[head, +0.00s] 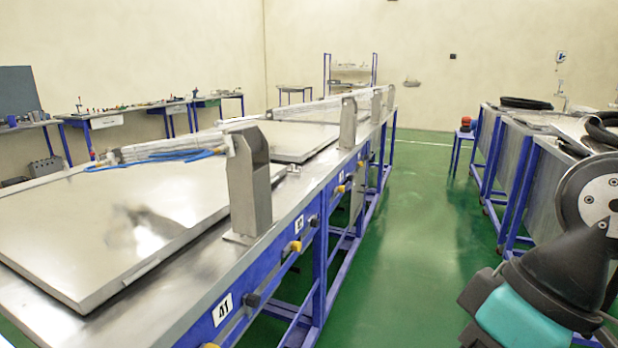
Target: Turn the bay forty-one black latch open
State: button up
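The label 41 (222,309) is on the blue front rail of the long metal bench. A small black latch (252,301) sticks out from the rail just right of that label. It is small here, so I cannot tell which way it is turned. Parts of my arm show at the lower right, apart from the latch across the green aisle. My gripper's fingers are not in view.
A large flat metal lid (85,235) lies on the bench. A metal post (249,190) stands at its edge. Yellow knobs (296,246) stick out along the rail. The green floor (415,235) is clear between this bench and the right-hand benches.

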aim_at(250, 300)
jog(key=z, duration=0.4)
jog(key=k, duration=0.45)
jog(key=z, duration=0.2)
jog(key=i, duration=0.95)
jog(key=u, duration=0.6)
